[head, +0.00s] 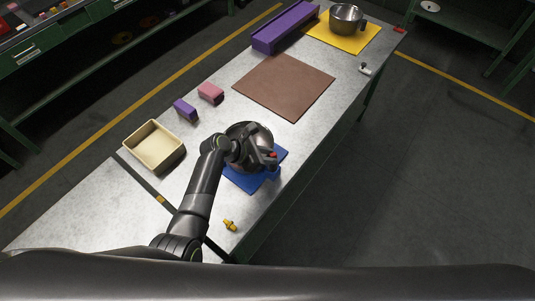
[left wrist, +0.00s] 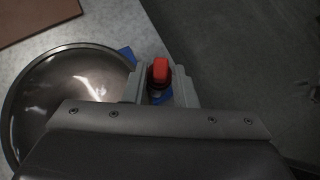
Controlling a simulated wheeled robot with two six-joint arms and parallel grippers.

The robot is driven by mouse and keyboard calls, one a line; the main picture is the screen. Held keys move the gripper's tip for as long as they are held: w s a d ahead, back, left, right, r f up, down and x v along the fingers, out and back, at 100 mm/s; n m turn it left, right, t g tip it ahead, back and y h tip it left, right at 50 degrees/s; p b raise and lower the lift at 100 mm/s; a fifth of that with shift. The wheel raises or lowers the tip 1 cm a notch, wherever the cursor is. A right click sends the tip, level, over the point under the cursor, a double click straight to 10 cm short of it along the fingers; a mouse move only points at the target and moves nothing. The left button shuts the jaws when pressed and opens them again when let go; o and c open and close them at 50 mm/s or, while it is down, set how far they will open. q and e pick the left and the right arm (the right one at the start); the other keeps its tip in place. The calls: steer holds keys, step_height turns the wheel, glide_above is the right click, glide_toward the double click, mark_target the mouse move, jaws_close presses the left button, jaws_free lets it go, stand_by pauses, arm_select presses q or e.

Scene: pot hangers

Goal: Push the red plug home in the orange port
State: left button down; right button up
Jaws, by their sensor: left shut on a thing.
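A red plug (left wrist: 159,71) sits between the two fingers of my left gripper (left wrist: 161,80), which is shut on it. In the head view the gripper (head: 268,159) is low over the right edge of a blue mat (head: 240,181), and the red of the plug (head: 273,154) shows at its tip. I cannot make out an orange port in either view; my gripper may hide it. I cannot tell whether the plug touches anything below. My right gripper is not in view.
A round metal pot or bowl (head: 251,132) stands on the blue mat beside my gripper; it also fills the left of the wrist view (left wrist: 75,85). A cream tray (head: 171,159), a yellow piece (head: 230,225), purple (head: 185,109) and pink (head: 210,91) blocks lie around. A brown mat (head: 285,86) is bare.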

arm_select(q)
steer(key=shift+f, duration=0.2)
steer(key=c, duration=1.1)
jaws_free()
steer(key=shift+s+a, duration=0.1)
steer(key=shift+a, duration=0.05)
steer(key=b+v, duration=0.1)
steer(key=v, duration=1.6)
steer(key=shift+r+b, duration=0.25)
steer(key=shift+b, duration=0.05)
